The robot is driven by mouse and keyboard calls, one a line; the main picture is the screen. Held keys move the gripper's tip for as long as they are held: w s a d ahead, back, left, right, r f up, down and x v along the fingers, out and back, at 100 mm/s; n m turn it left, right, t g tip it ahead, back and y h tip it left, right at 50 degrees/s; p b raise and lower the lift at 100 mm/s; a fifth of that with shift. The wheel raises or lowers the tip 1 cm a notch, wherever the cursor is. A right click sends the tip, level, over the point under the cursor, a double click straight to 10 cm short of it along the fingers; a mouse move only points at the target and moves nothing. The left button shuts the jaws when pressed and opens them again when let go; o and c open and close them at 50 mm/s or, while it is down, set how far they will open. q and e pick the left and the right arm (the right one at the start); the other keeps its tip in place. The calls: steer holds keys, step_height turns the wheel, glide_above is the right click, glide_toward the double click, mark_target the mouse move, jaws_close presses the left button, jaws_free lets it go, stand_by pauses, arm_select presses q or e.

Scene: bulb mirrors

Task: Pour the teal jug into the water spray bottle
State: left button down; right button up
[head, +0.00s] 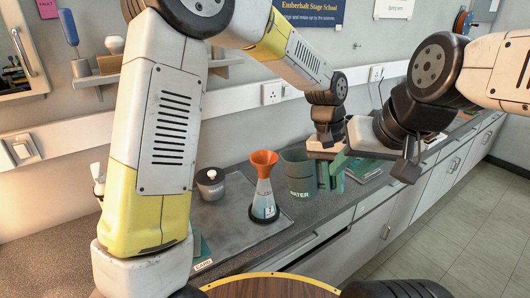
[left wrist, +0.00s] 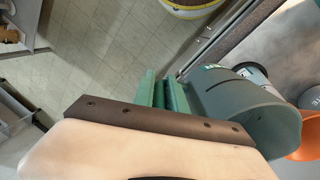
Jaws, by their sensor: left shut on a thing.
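The teal jug (head: 298,168) looks upright at the front edge of the counter, its label reading WATER. I cannot tell whether its base touches the counter. My left gripper (head: 328,158) is shut on its green handle, which shows between the fingers in the left wrist view (left wrist: 165,93) beside the jug body (left wrist: 245,115). The spray bottle (head: 263,200), clear with a dark band, stands upright left of the jug with an orange funnel (head: 263,158) in its neck. The funnel's rim also shows in the left wrist view (left wrist: 308,148). My right gripper (head: 400,160) is right of the jug, its fingertips unclear.
A card (head: 203,264) lies at the mat's front left. A round wooden top with a yellow rim (head: 270,288) is in front. The counter at the far left is clear.

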arm_select(q)
steer(key=r, duration=0.1)
steer(key=a+r+h, duration=0.1)
steer(key=r, duration=0.1)
steer(key=shift+w+a+r+g+h, duration=0.1)
steer(key=shift+w+a+g+h, duration=0.1)
steer(key=shift+w+g+h, duration=0.2)
steer(key=a+r+h, duration=0.1)
steer(key=r, duration=0.1)
steer(key=w+a+r+g+h, duration=0.1)
steer(key=r, duration=0.1)
steer(key=a+r+g+h, duration=0.1)
steer(key=r, duration=0.2)
steer(key=shift+w+a+h, duration=0.15)
steer(key=shift+w+h, duration=0.2)
steer(key=shift+h, duration=0.05)
steer(key=shift+w+a+r+g+h, duration=0.1)
steer(key=shift+a+r+g+h, duration=0.15)
steer(key=shift+r+h, duration=0.15)
steer(key=shift+w+a+r+g+h, duration=0.1)
steer(key=shift+r+g+h, duration=0.2)
steer(key=shift+h, duration=0.2)
